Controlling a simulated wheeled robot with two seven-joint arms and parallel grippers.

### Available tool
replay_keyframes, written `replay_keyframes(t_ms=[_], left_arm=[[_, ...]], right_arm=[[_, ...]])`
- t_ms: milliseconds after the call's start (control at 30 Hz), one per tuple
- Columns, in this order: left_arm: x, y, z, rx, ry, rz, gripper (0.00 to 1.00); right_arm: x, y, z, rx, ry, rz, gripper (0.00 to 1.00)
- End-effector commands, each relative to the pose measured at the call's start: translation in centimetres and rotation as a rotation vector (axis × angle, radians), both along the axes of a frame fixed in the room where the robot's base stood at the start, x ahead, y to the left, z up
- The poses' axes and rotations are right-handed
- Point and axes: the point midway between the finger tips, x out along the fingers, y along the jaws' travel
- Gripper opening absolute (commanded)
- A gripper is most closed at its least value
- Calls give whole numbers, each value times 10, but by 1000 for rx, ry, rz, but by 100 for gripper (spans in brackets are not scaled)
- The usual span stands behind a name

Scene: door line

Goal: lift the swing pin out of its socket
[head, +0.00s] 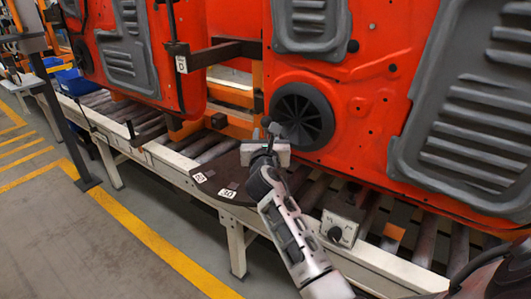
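My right gripper (268,146) is in the middle of the head view, above the back edge of a dark plate with white labels "20" and "30" (209,187). A small dark upright piece with a knob (266,122) shows at the fingers. It looks like the top of the swing pin, but I cannot tell it surely from the fingertips. The socket and the pin's lower part are hidden behind my gripper and wrist. Whether the fingers are closed on the pin does not show. My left gripper is not in view.
Orange door panels (360,75) with grey ribbed pads hang close behind my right gripper. A dark bar (220,53) ends at a block labelled "0" (181,64). A roller conveyor (205,146) runs below, with a grey control box (339,228) on its rail. The left floor is open.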

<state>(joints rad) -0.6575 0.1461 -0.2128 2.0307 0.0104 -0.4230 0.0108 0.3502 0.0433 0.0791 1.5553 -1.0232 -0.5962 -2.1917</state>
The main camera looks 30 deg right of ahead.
Motion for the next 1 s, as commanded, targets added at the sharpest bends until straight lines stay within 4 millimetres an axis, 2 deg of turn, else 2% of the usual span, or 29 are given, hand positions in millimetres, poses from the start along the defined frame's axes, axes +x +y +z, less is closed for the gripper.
replay_keyframes(t_ms=[33,200,400,600,1000], left_arm=[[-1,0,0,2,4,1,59],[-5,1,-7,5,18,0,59],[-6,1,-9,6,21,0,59],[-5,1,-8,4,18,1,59],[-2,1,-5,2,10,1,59]], right_arm=[[-12,8,0,1,1,3,33],[-47,32,-1,-2,0,2,33],[-79,52,0,-3,-2,1,33],[-94,62,1,-3,-3,-1,33],[-96,64,2,-4,-4,0,33]])
